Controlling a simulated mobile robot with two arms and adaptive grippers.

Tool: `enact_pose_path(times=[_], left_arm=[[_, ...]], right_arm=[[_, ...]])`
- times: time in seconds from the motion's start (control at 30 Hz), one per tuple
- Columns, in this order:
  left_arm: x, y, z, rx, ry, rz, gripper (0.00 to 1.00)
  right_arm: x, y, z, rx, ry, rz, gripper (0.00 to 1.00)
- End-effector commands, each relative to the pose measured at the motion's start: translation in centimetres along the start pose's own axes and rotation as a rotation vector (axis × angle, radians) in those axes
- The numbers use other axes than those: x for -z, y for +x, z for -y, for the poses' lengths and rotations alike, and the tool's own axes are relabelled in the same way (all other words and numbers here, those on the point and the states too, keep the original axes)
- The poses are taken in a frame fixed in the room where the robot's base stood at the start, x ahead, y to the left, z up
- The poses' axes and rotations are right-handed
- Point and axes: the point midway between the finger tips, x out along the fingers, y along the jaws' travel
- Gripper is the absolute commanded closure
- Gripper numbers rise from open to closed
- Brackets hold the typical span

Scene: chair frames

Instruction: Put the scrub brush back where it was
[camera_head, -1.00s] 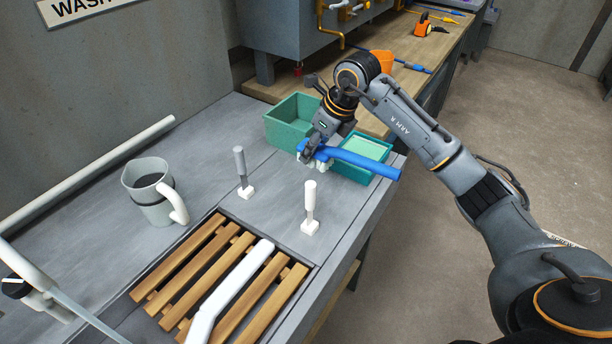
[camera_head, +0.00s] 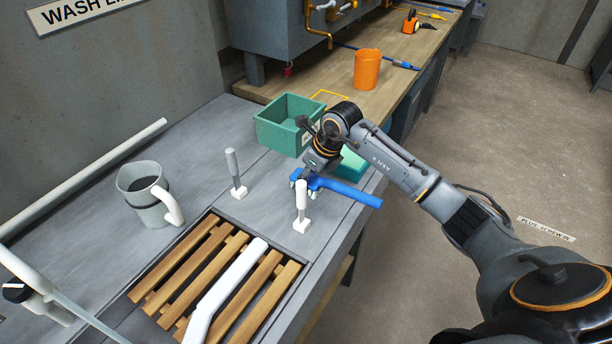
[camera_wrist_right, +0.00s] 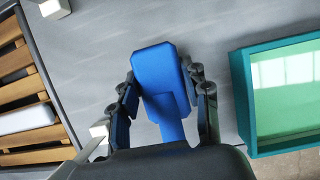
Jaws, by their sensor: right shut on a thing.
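The blue scrub brush (camera_head: 348,192) is in my right gripper (camera_head: 306,177), held near one end with its long handle sticking out to the right. In the right wrist view the brush (camera_wrist_right: 163,75) lies between the two fingers of the right gripper (camera_wrist_right: 165,92), which are shut on it. It is over the grey counter (camera_head: 265,180), close behind the white upright post (camera_head: 302,200). I cannot tell whether the brush touches the counter. My left gripper is not in view.
A grey post (camera_head: 234,170), a grey mug (camera_head: 148,195) and a slatted wooden rack (camera_head: 190,260) are nearby. An orange cup (camera_head: 367,70) and a yellow outline (camera_head: 330,95) are on the wooden bench.

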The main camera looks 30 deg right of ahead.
Motion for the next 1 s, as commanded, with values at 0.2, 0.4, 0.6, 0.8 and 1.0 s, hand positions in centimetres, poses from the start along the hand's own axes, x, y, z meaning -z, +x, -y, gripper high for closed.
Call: enact_pose_path(times=[0.2, 0.4, 0.6, 0.8, 1.0], left_arm=[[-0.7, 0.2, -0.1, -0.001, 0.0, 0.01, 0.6], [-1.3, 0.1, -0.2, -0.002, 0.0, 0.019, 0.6], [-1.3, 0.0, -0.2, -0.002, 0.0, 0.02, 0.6], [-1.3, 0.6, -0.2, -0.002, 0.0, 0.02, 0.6], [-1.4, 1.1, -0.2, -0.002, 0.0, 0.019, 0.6]], right_arm=[[0.1, 0.2, 0.0, 0.0, 0.0, 0.0, 0.31], [0.1, 0.2, 0.0, 0.0, 0.0, 0.0, 0.31], [0.0, -0.5, 0.1, 0.001, -0.001, 0.001, 0.31], [0.0, -4.1, 0.2, 0.005, -0.002, 0.003, 0.31], [0.0, -8.4, 0.1, 0.005, -0.001, 0.003, 0.31]])
